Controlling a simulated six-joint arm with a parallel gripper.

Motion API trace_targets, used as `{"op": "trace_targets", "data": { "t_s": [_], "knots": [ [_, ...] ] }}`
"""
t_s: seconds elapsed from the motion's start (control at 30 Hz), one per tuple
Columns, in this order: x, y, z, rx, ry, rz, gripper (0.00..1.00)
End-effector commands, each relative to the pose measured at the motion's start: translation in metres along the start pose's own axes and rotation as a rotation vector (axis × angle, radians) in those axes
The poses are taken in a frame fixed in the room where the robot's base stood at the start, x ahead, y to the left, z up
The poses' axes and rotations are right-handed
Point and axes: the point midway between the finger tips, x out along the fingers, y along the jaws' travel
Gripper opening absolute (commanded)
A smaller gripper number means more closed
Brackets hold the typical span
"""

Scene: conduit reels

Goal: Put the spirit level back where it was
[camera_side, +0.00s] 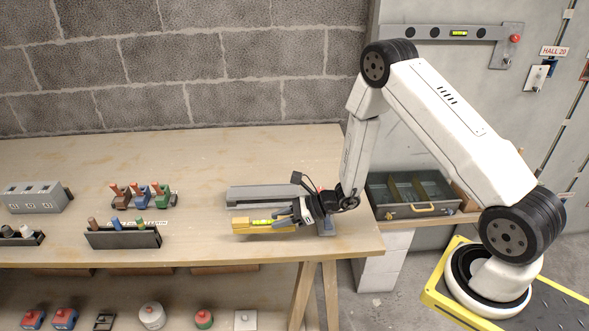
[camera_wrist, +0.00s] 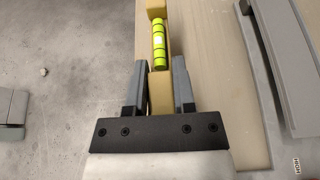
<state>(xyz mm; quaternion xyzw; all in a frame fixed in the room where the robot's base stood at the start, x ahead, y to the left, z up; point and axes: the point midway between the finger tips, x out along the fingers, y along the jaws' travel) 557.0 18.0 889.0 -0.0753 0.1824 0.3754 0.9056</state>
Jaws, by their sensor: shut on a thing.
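The spirit level (camera_side: 250,226) is a yellow bar with a bright green vial, at the right front part of the wooden bench. It also shows in the wrist view (camera_wrist: 160,92), running away from me. My gripper (camera_side: 290,218) is shut on it near its right end in the side view. In the wrist view the fingers (camera_wrist: 160,68) press its two sides, and the vial lies just beyond the fingertips. The level appears along the bench's front edge; I cannot tell whether it touches the top.
A long grey rail (camera_side: 275,192) lies just behind the level. A metal tray (camera_side: 422,210) with compartments stands to the right. Racks of coloured pegs (camera_side: 125,238) stand to the left. A grey bracket with a green vial (camera_side: 425,32) is on the wall. The rear bench is clear.

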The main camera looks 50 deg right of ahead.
Motion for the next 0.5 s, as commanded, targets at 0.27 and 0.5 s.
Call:
{"op": "trace_targets", "data": {
  "t_s": [0.27, 0.5],
  "knots": [
    [0.01, -0.006, -0.007, 0.0, 0.0, 0.0, 0.0],
    [0.014, -0.008, -0.01, 0.0, -0.001, 0.0, 0.0]
  ]
}}
